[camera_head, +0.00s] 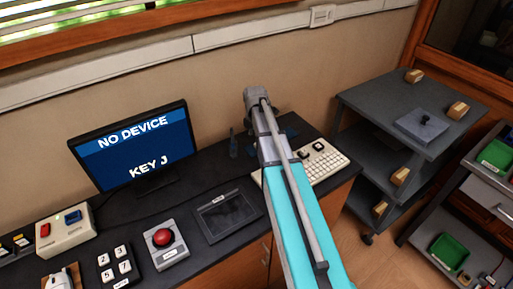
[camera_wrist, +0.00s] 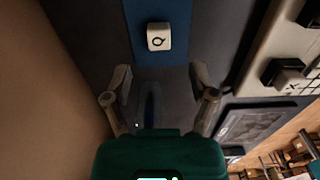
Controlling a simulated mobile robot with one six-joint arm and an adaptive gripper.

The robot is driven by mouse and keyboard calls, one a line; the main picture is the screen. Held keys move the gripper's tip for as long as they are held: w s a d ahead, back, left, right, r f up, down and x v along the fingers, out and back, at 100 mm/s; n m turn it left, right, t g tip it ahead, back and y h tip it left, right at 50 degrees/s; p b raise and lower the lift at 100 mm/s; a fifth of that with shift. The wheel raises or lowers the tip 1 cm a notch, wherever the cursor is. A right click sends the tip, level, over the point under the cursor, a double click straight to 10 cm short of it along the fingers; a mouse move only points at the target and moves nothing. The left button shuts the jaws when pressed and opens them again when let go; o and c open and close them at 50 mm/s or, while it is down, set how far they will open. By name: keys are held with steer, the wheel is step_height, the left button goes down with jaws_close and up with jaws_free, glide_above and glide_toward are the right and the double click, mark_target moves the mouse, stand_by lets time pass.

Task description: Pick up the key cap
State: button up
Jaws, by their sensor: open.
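A white key cap marked Q (camera_wrist: 158,37) lies on a blue mat (camera_wrist: 181,25) in the wrist view. My gripper (camera_wrist: 160,76) is open and empty, with its two fingers apart. In that picture the key cap shows above the fingertips, roughly centred between them and not touching them. In the head view my arm hides this key cap and most of my gripper. A white keyboard (camera_head: 324,169) stands beside the mat. A dark raised key (camera_wrist: 283,72) on it shows at the right of the wrist view.
A monitor (camera_head: 131,146) reading "NO DEVICE" and "KEY J" stands at the back of the dark desk. A black tablet-like pad (camera_head: 226,210), a red button box (camera_head: 163,240) and a number keypad (camera_head: 116,264) lie along the front. A grey shelf cart (camera_head: 375,105) stands at right.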

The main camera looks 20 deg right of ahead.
mark_target(255, 144)
steer(key=shift+f+b, duration=2.05)
steer(key=shift+f, duration=0.25)
steer(key=c, duration=0.8)
